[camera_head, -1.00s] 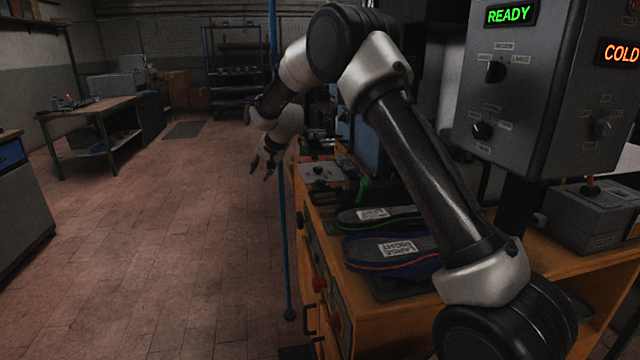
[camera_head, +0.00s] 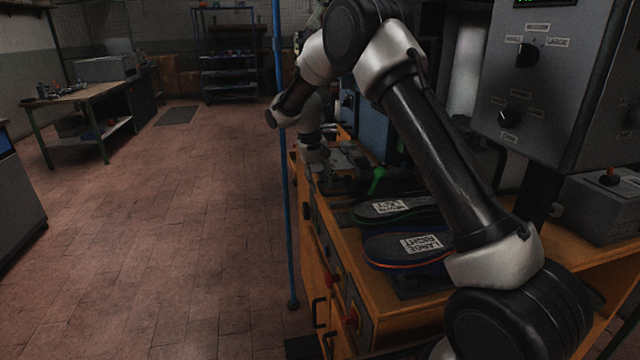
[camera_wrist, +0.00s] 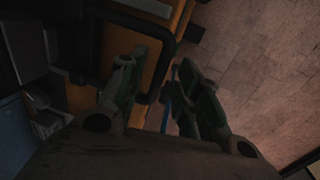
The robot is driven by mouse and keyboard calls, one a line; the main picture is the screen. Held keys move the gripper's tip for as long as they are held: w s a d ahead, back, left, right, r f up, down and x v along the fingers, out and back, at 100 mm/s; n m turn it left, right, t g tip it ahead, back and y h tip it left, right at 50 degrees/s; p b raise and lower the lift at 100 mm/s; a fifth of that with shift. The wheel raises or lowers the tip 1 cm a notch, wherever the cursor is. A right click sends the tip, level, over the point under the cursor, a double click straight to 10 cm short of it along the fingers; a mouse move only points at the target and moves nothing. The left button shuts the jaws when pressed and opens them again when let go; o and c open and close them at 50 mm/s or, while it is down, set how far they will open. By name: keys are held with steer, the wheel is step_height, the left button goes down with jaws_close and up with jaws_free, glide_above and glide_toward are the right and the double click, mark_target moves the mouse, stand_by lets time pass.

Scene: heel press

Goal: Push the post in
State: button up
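I cannot clearly make out the post in either view. A metal fixture (camera_head: 348,158) sits at the far end of the orange bench (camera_head: 330,265), partly hidden by my arm. My gripper is at this far end in the head view, dark and hard to see. In the wrist view my gripper (camera_wrist: 155,66) has its two fingers spread, with no object held between them. A black bent bar (camera_wrist: 153,92) and the bench's orange face show beyond the fingers. Whether the fingers touch anything cannot be told.
Two insoles lie on the bench, a green-edged one (camera_head: 370,210) and a blue-edged one (camera_head: 388,247) labelled large right. A grey control box (camera_head: 555,100) with knobs stands at right. A blue upright pole (camera_head: 284,200) stands beside the bench.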

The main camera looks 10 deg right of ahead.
mark_target(370, 177)
steer(key=shift+f, duration=0.35)
jaws_close()
steer(key=d, duration=0.8)
steer(key=shift+d, duration=0.1)
jaws_free()
steer(key=shift+d, duration=0.15)
